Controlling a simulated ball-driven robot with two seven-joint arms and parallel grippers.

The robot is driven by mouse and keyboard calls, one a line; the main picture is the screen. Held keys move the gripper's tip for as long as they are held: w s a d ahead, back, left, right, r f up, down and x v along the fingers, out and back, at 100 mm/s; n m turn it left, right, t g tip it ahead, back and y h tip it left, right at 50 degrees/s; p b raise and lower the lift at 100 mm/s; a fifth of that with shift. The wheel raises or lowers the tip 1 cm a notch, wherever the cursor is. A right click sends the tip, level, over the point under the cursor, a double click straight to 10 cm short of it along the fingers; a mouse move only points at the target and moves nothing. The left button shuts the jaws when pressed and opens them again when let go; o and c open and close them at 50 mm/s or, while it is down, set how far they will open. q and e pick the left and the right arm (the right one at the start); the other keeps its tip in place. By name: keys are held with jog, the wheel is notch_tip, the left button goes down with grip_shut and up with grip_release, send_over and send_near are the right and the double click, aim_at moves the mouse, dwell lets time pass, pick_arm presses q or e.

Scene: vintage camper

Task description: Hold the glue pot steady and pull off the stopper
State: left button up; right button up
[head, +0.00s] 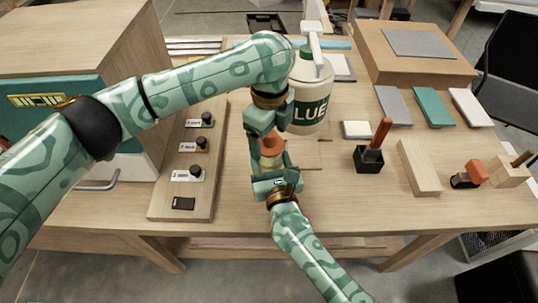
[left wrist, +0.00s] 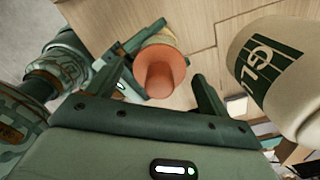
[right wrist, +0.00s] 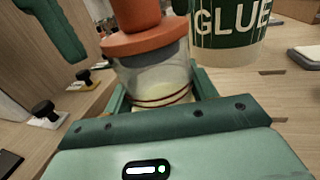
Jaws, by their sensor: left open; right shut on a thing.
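The glue pot is a small clear jar (right wrist: 150,78) with pale contents and an orange stopper (right wrist: 140,35) seated in its top. My right gripper (right wrist: 161,90) is shut around the jar's lower body and holds it upright. In the head view the orange stopper (head: 271,146) shows between my two grippers, and the jar is partly hidden. My left gripper (head: 267,131) is open just above the stopper. In the left wrist view the stopper (left wrist: 160,72) lies between the open fingers, nearer the left one. No finger clearly touches it.
A large white GLUE bottle (head: 311,92) stands close behind and right of the left gripper. A wooden board with several black knobs (head: 212,192) lies to the left. A black holder with an orange-handled tool (head: 370,158) stands to the right. A wooden block (head: 419,167) lies beyond it.

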pick_arm(q)
jog(key=c, duration=1.1)
jog(key=shift+r, duration=0.1)
jog(key=shift+r, duration=1.45)
jog(key=shift+r, duration=2)
pick_arm(e)
jog(key=o, duration=1.2)
jog(key=shift+c, duration=0.2)
